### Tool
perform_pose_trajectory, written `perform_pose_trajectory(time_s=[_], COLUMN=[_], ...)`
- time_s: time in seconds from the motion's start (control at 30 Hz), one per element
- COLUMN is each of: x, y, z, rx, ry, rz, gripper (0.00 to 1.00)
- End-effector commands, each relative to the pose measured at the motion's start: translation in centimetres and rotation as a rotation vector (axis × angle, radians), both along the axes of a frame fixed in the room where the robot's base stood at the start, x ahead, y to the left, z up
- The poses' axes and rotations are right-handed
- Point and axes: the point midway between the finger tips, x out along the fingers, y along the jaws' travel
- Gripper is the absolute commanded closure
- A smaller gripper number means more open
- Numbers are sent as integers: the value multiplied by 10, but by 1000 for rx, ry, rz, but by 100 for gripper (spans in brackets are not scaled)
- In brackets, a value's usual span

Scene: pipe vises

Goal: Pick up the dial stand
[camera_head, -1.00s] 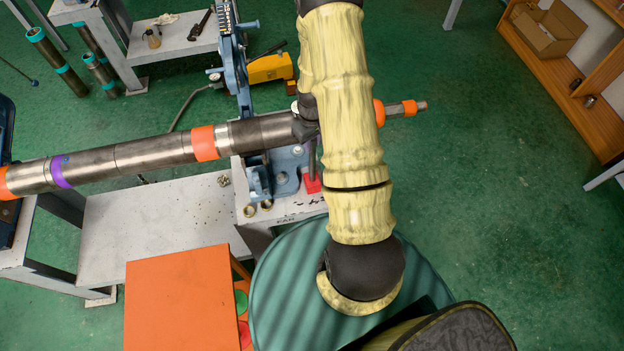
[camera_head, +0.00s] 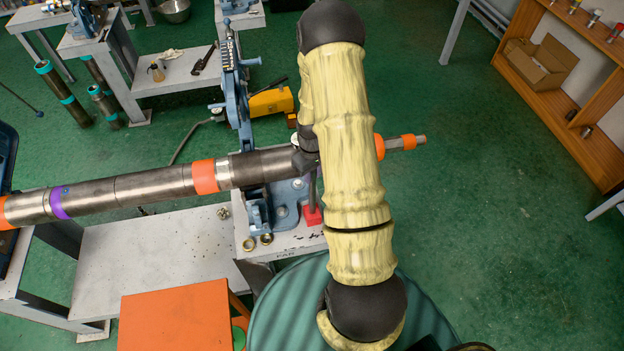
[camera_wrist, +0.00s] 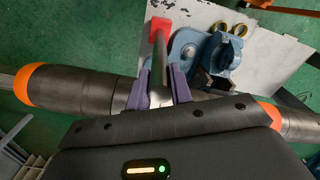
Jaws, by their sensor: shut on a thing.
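The dial stand has a red base (camera_head: 312,216) and a thin grey upright post. In the head view it stands at the right edge of the white vise table, beside the blue vise, partly hidden by my arm. The wrist view shows its red base (camera_wrist: 160,29) and post (camera_wrist: 158,68). My gripper (camera_wrist: 158,92) has its two purple fingers closed around the post, one on each side. In the head view my gripper (camera_head: 304,157) is mostly hidden behind my arm. Whether the base touches the table is hard to tell.
A long steel pipe (camera_head: 125,187) with orange bands runs across the scene, close to my gripper. The blue vise (camera_head: 284,208) sits left of the stand. Brass rings (camera_head: 257,241) lie at the table's front. An orange-topped stool (camera_head: 175,318) stands in front; open green floor lies right.

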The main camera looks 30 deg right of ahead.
Motion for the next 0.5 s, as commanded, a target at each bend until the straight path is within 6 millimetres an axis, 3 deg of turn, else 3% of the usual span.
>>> perform_pose_trajectory(time_s=[0.5], x=[2], y=[-1], z=[68], rx=[-3], ry=[-8], rz=[0], gripper=[100])
